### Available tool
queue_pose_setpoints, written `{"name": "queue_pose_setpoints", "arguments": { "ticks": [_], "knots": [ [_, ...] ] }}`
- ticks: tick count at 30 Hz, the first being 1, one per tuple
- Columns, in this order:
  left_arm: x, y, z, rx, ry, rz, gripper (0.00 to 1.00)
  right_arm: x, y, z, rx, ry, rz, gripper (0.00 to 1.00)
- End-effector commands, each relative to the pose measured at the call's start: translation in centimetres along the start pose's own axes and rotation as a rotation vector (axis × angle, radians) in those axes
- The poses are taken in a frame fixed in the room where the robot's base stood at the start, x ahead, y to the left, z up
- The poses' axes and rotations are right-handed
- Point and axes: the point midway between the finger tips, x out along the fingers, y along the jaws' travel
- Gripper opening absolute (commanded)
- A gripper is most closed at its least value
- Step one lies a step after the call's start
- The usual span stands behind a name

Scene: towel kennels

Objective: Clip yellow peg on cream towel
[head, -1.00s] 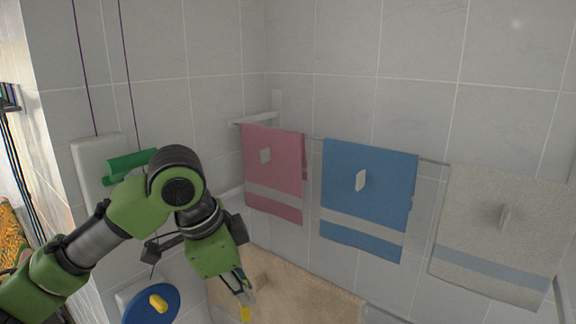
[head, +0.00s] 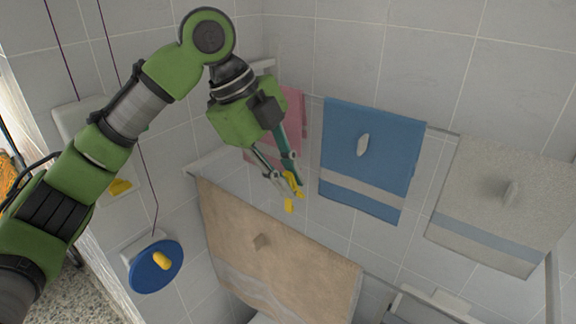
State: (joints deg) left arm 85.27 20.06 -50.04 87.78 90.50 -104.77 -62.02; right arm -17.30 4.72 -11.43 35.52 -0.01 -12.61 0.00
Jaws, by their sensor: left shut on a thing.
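My left gripper (head: 283,179) is raised in front of the wall, left of the blue towel, with its fingers pointing down. It is shut on a yellow peg (head: 290,205), which shows at the fingertips. The cream towel (head: 487,190), pale and speckled with a grey-blue band, hangs from the rail at the far right, well away from the gripper. My right gripper is not in view.
A blue towel (head: 372,165) and a partly hidden pink towel (head: 291,110) hang on the same rail. A tan towel (head: 290,250) hangs lower. A blue disc (head: 145,275) with a yellow piece (head: 161,260) is at lower left. Another yellow piece (head: 120,187) lies above it.

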Motion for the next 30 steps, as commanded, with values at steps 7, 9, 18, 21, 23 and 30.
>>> {"name": "queue_pose_setpoints", "arguments": {
  "ticks": [7, 9, 18, 21, 23, 30],
  "knots": [
    [2.4, 0.8, 0.7, -0.001, 0.000, 0.001, 0.00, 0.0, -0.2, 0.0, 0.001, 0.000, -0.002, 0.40],
    [3.0, 1.0, 0.9, -0.002, 0.001, 0.001, 0.00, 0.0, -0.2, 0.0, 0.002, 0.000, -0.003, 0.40],
    [5.1, 1.7, 1.6, -0.001, 0.000, -0.001, 0.00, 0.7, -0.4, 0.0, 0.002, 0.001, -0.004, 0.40],
    [5.3, 1.7, 1.6, -0.001, 0.000, -0.001, 0.00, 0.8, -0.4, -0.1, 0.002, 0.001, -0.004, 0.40],
    [5.4, 1.8, 1.7, -0.001, 0.000, -0.001, 0.00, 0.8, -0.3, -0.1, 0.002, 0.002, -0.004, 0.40],
    [5.5, 1.8, 1.7, -0.001, 0.000, -0.001, 0.00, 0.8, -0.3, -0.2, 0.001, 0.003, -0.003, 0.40]
  ]
}}
